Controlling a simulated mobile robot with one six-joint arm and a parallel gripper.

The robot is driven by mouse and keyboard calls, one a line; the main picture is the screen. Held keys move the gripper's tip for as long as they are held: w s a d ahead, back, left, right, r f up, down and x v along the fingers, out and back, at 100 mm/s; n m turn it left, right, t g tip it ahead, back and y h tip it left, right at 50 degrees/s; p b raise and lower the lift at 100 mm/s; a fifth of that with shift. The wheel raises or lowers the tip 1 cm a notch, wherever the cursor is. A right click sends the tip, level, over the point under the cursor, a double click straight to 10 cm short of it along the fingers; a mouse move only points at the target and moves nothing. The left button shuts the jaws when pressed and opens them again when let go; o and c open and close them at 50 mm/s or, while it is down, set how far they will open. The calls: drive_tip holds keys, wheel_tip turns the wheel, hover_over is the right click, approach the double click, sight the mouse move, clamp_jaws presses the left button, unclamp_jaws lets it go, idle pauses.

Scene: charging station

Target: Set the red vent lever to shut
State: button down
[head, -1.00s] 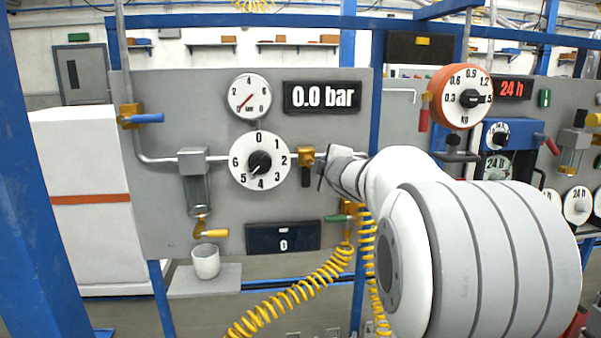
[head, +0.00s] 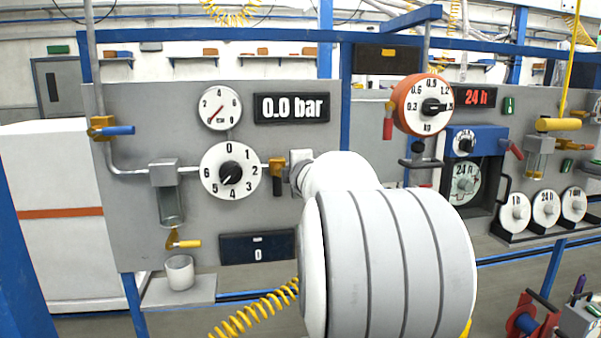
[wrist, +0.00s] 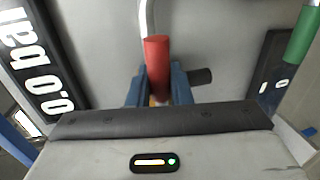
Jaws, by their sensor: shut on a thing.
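The red vent lever (wrist: 157,52) shows in the wrist view, running up the picture from between my gripper's blue fingers. My gripper (wrist: 160,75) is shut on it, with one finger on each side. The lever's pivot and lower end are hidden by the gripper. A small dark cylinder (wrist: 200,77) sits just right of the right finger. In the head view my arm hides both the gripper and this lever.
The pressure display (head: 292,107) reads 0.0 bar, and the gauge (head: 219,108) is near 0. A black-handled valve (head: 277,178) is beside the numbered dial (head: 230,170). A green handle (wrist: 302,38) is at the right in the wrist view.

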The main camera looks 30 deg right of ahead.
drive_tip(key=c, duration=1.4)
unclamp_jaws()
drive_tip(key=shift+s+a, duration=0.1)
drive_tip(key=shift+s, duration=0.05)
drive_tip(key=shift+o, duration=0.2)
drive_tip(key=p+v, duration=0.1)
drive_tip(key=v, duration=0.6)
drive_tip(key=shift+s, duration=0.3)
drive_tip(key=shift+a+r, duration=0.1)
drive_tip(key=shift+a, duration=0.05)
drive_tip(key=s+a+f+m+g+y, duration=0.6)
drive_tip(key=s+a+f+m+g, duration=0.5)
drive_tip(key=s+a+f, duration=1.3)
drive_tip(key=a+m, duration=0.1)
drive_tip(key=m, duration=0.1)
drive_tip(key=shift+a+m+g, duration=0.3)
drive_tip(key=shift+m+g, duration=0.1)
